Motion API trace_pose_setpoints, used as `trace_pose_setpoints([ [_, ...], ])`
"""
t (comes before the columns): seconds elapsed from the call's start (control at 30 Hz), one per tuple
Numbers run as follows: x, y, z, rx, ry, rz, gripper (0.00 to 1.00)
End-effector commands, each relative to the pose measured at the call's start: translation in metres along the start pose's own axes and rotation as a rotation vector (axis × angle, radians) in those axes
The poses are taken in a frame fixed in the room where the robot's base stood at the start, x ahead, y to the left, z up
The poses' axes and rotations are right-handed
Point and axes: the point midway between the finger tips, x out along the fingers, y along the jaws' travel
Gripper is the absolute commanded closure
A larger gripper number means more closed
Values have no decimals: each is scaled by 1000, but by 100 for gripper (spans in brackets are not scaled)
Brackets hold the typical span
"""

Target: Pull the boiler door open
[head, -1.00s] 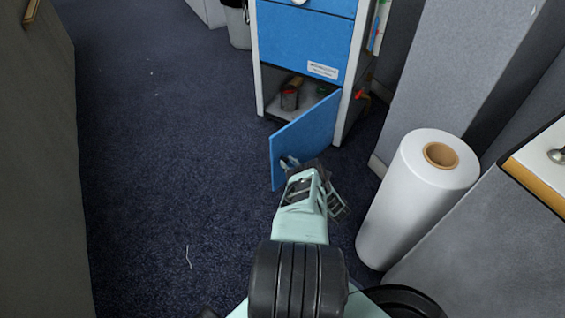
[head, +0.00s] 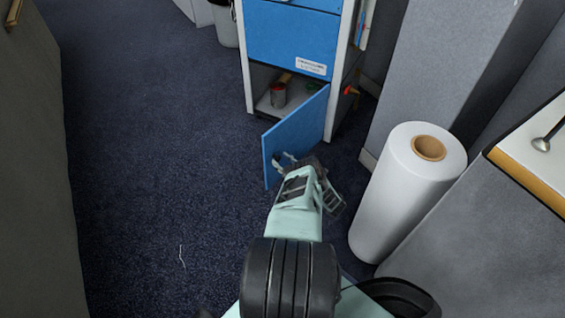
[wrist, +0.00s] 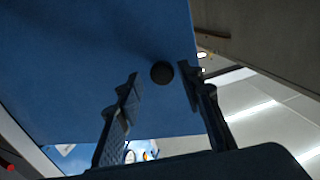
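The boiler door is taken to be the blue door (head: 297,130) low on the blue and white cabinet (head: 285,35). It stands well open, swung out toward me, with its hinge side at the right. My gripper (head: 286,160) is at the door's outer face near its free edge. In the wrist view, a dark round knob (wrist: 162,72) on the blue door (wrist: 80,60) lies between the two spread fingers of my gripper (wrist: 160,84). Gaps show between the knob and both fingers. The fingers look open.
A large white roll (head: 395,205) stands on the floor to the right, beside a grey partition (head: 430,75). A white counter (head: 530,150) is at far right. The carpet (head: 160,160) to the left is open floor.

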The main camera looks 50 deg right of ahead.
Motion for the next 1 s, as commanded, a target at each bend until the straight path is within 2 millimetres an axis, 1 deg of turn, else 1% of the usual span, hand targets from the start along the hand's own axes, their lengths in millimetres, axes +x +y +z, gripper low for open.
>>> trace_pose_setpoints([
  [0.27, 0, -2, 0, 2, 2, -4, 62],
  [0.37, -6, -2, 0, 2, 1, -3, 62],
  [0.47, -19, -1, 0, 3, 0, -3, 62],
  [0.8, -90, 0, 0, 2, 0, 0, 62],
  [0.9, -105, 0, 0, 1, 1, -1, 62],
  [1.0, -114, 0, 0, 1, 2, -1, 62],
])
